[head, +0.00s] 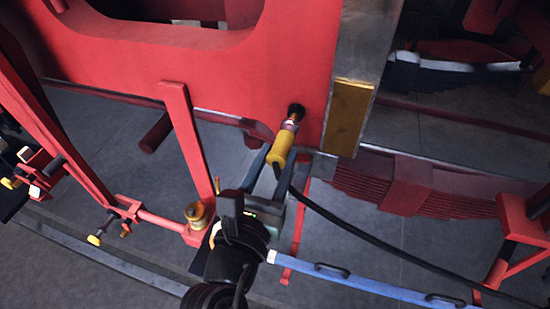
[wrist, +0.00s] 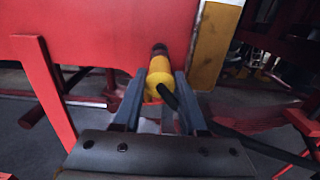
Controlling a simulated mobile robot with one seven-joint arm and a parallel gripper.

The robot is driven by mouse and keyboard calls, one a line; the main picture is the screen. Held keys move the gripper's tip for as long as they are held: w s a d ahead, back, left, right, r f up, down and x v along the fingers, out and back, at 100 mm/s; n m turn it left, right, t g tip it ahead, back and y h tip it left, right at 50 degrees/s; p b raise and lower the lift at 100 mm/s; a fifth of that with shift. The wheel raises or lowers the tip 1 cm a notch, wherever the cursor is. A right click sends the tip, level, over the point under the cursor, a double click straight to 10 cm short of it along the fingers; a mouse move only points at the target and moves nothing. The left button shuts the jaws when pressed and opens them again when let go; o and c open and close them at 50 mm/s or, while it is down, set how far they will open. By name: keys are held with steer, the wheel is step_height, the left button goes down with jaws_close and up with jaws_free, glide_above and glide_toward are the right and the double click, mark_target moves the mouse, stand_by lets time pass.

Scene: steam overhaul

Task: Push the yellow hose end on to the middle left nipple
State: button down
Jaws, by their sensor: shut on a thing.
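The yellow hose end (head: 281,148) is between the fingers of my gripper (head: 269,169), which is shut on it. A black hose (head: 345,222) trails from its lower end to the right. A nipple (head: 292,122) with a metallic stem and dark base sticks out of the red frame, in line with the hose end's upper end. They appear to meet; how far one is over the other I cannot tell. In the wrist view the yellow hose end (wrist: 160,75) lies between both fingers, with the dark nipple (wrist: 160,50) directly beyond it.
The red frame (head: 230,70) fills the upper middle. A brass-coloured plate (head: 349,115) on a grey post stands just right of the nipple. A red upright bar (head: 188,140) is to the left. A blue rail (head: 360,282) crosses the lower right.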

steer(key=shift+p+x, duration=0.65)
steer(key=shift+x, duration=0.4)
steer(key=shift+c, duration=1.9)
jaws_free()
steer(key=shift+w, duration=0.2)
steer(key=shift+s, duration=0.15)
steer(key=shift+s+a, duration=0.1)
steer(key=shift+s, duration=0.1)
steer(key=b+v, duration=0.5)
steer(key=v, duration=0.7)
steer(key=shift+s, duration=0.2)
steer(key=shift+w+r, duration=0.1)
steer(key=shift+r, duration=0.05)
